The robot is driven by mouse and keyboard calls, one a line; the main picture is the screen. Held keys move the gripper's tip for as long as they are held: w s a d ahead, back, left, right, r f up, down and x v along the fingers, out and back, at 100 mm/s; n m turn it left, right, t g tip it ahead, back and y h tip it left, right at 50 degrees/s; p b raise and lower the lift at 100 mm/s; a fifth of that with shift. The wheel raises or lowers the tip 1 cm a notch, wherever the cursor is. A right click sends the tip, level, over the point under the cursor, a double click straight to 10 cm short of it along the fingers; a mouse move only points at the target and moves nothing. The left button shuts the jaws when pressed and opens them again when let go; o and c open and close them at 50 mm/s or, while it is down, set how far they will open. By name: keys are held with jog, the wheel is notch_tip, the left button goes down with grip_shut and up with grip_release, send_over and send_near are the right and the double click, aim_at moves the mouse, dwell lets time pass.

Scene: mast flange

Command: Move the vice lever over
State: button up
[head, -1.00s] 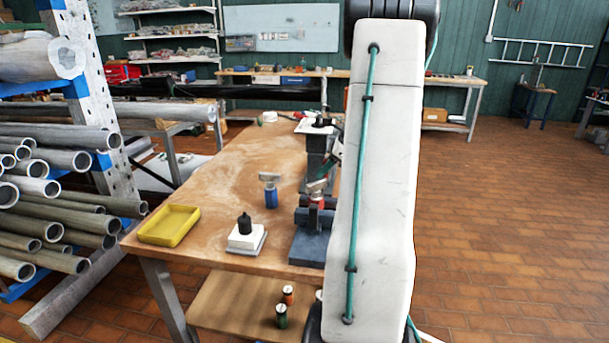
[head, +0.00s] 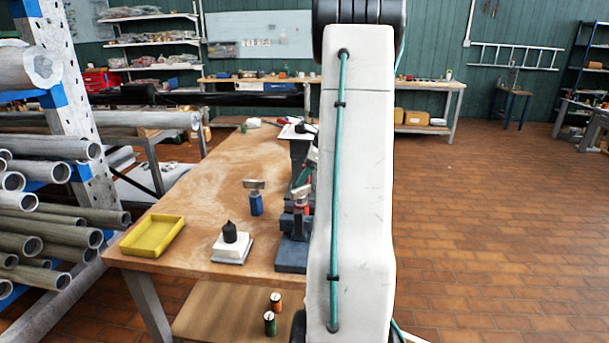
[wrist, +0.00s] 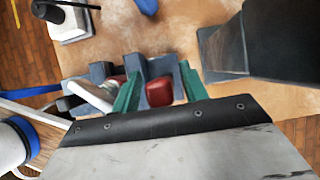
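The blue-grey vice (head: 291,257) stands at the right side of the bench in the head view, partly hidden behind my arm. In the wrist view, its blocky jaws (wrist: 128,64) lie just beyond my fingers. My gripper (wrist: 160,72) has two green fingers set apart. A red block-like piece (wrist: 158,92) shows between them, with a gap on each side; I cannot tell whether it belongs to the lever. A pale bar (wrist: 92,94), perhaps the lever, lies left of the left finger. In the head view, my gripper is mostly hidden by my arm.
On the wooden bench (head: 205,190) are a yellow tray (head: 152,236), a white block with a black knob (head: 231,246) and a blue-handled tool (head: 256,204). A dark block (wrist: 265,40) stands right of the fingers. A pipe rack (head: 75,120) is at left. Open floor lies right.

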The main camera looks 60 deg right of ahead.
jog(key=v, duration=0.8)
jog(key=shift+a, duration=0.1)
dwell(0.5)
